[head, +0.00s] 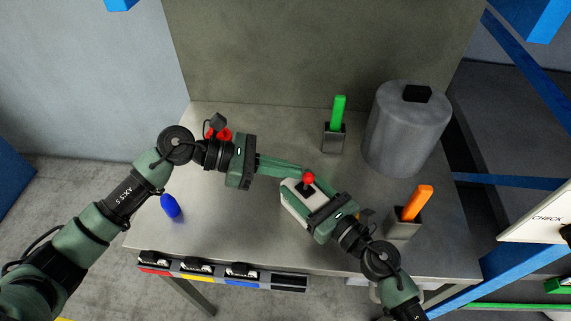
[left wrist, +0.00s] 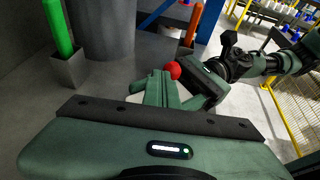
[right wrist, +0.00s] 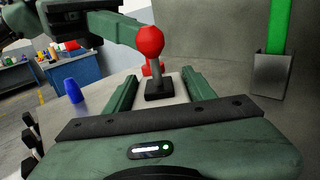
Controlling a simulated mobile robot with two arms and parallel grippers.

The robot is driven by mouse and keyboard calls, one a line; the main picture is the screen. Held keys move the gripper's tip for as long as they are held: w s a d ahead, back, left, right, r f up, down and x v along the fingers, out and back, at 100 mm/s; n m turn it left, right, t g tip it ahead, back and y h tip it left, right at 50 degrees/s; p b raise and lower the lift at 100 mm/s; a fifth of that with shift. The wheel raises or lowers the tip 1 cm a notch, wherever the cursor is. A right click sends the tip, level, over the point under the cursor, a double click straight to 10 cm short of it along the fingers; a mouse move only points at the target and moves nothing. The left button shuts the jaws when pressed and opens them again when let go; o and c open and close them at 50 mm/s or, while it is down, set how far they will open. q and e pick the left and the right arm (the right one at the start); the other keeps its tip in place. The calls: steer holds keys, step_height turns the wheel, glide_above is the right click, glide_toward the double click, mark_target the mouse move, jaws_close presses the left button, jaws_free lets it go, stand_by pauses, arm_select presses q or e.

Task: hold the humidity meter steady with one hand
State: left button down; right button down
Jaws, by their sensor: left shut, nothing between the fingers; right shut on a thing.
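A pale block-shaped device, which I take to be the humidity meter (head: 292,203), is on the grey table. A red ball knob (head: 308,178) on a black base rises from its top; the knob also shows in the right wrist view (right wrist: 150,40). My right gripper (head: 304,194) is shut on the pale body, with a finger along each side of it. My left gripper (head: 300,171) is shut and empty, its fingertips close to the red knob. I cannot tell whether they touch it. The fingers and palm hide part of the body.
A green stick (head: 339,112) and an orange stick (head: 416,203) stand in grey holders. A large grey cylinder (head: 405,130) is at the back right. A blue cone (head: 171,206) is at the left. A coloured rack (head: 290,281) lines the front edge. A red object (head: 225,134) is behind my left wrist.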

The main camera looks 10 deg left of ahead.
arm_select(q)
steer(key=shift+s+d, duration=0.65)
steer(key=shift+d, duration=0.05)
arm_select(e)
steer(key=shift+a, duration=0.1)
arm_select(q)
steer(key=shift+w+a+r, duration=0.35)
steer(key=shift+a+r, duration=0.05)
steer(key=shift+r, duration=0.45)
steer(key=shift+w+a+r, duration=0.35)
steer(key=shift+w+r, duration=0.05)
steer(key=shift+r, duration=0.4)
steer(key=shift+w+a+r, duration=0.35)
steer(key=shift+a+r, duration=0.05)
steer(key=shift+r, duration=0.45)
arm_select(e)
steer(key=shift+c, duration=2.2)
jaws_free()
steer(key=v, duration=1.2)
steer(key=shift+r, duration=0.1)
